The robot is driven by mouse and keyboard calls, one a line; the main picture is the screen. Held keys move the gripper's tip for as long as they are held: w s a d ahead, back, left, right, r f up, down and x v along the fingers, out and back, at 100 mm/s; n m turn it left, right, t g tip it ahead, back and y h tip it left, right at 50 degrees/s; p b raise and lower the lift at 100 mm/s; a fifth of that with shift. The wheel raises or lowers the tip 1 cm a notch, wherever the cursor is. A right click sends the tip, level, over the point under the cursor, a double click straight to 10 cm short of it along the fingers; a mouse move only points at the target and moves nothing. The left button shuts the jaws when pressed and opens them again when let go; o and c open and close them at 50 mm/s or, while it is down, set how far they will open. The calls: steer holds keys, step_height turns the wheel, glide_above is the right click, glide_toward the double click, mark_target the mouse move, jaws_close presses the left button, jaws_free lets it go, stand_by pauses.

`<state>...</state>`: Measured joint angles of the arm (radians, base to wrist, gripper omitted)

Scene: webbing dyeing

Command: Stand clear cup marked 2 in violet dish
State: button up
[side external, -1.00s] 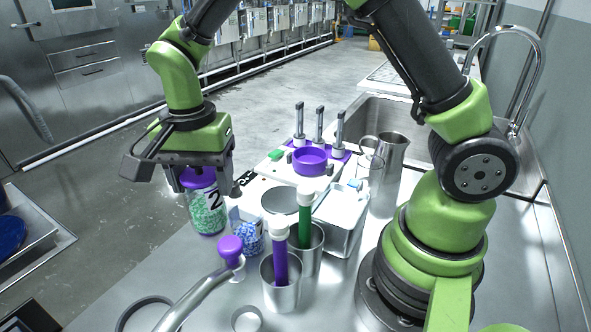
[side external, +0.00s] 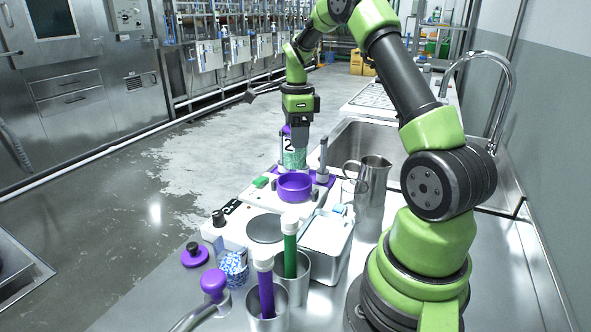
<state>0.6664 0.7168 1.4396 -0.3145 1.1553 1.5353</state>
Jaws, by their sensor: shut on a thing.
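The clear cup marked 2 (side external: 294,157) holds green granules and has some violet at its top. My gripper (side external: 297,128) is shut on it near the top and holds it upright. The violet dish (side external: 294,188) is a low round bowl on the white unit. In the picture the cup's lower end is just above the dish's far rim. I cannot tell whether it is over the dish or behind it.
Grey posts (side external: 323,155) on a violet base stand close behind the dish; the cup hides part of them. A metal pitcher (side external: 371,190) stands to the right. In front are a lidded metal box (side external: 325,238), metal beakers (side external: 268,312) with violet and green tubes, and a violet lid (side external: 195,256).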

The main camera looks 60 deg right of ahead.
mark_target(296, 158)
steer(key=shift+f, duration=3.2)
steer(key=shift+f, duration=0.1)
steer(key=o, duration=1)
steer(key=shift+o, duration=0.2)
